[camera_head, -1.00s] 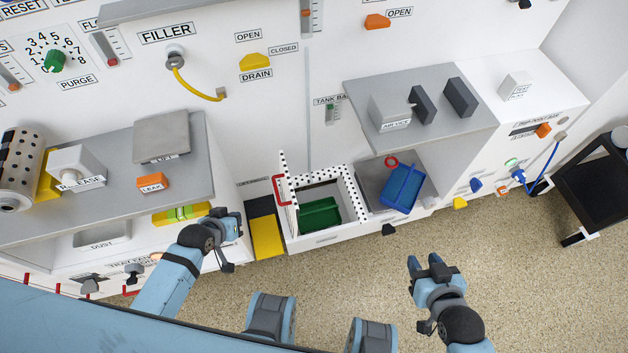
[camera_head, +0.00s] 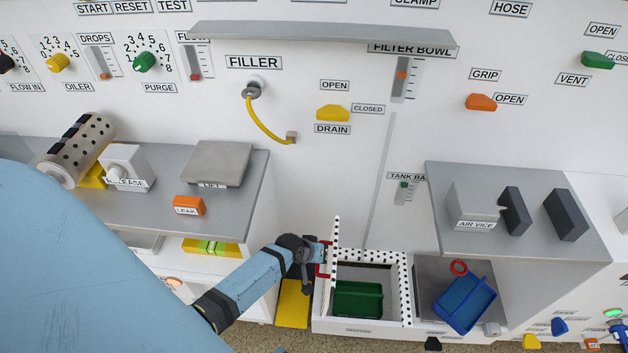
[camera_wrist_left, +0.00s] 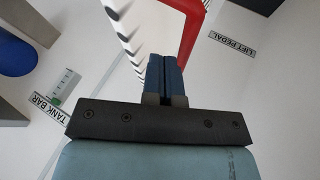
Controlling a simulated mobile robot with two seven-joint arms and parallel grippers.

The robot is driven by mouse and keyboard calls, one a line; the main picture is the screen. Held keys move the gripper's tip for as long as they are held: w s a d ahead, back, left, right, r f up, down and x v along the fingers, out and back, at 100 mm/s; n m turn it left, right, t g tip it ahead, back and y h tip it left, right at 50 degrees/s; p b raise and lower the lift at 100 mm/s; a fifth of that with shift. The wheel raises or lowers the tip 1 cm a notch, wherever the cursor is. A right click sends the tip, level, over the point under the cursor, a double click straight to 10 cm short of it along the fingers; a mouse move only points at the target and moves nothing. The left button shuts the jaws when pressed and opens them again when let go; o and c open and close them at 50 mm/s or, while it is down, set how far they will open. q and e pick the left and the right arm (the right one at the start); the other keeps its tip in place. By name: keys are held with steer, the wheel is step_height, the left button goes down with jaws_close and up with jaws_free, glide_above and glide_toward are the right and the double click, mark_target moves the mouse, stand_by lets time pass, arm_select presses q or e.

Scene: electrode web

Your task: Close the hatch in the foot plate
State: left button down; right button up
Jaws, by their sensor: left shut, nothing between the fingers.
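The hatch lid (camera_head: 335,240), white with a black-dotted edge, stands upright at the left side of a square opening in the foot plate (camera_head: 380,328). A red handle (camera_head: 322,272) is on the lid's left face. My left gripper (camera_head: 319,252) is shut and empty, at the lid's left face by the handle. In the left wrist view, the shut fingertips (camera_wrist_left: 166,60) lie between the dotted edge (camera_wrist_left: 128,45) and the red handle (camera_wrist_left: 190,32); contact cannot be told. A green bin (camera_head: 358,300) sits inside the opening. My right gripper is not in view.
A blue bin (camera_head: 465,303) with a red ring stands right of the opening. A yellow pedal (camera_head: 293,304) lies to its left. Grey shelves (camera_head: 230,215) overhang at left and the other (camera_head: 520,240) at right.

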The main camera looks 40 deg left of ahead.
arm_select(q)
steer(key=x, duration=0.3)
steer(key=shift+w+f+b, duration=0.1)
steer(key=shift+f+b, duration=0.1)
steer(key=shift+b, duration=0.2)
steer(key=shift+d, duration=0.1)
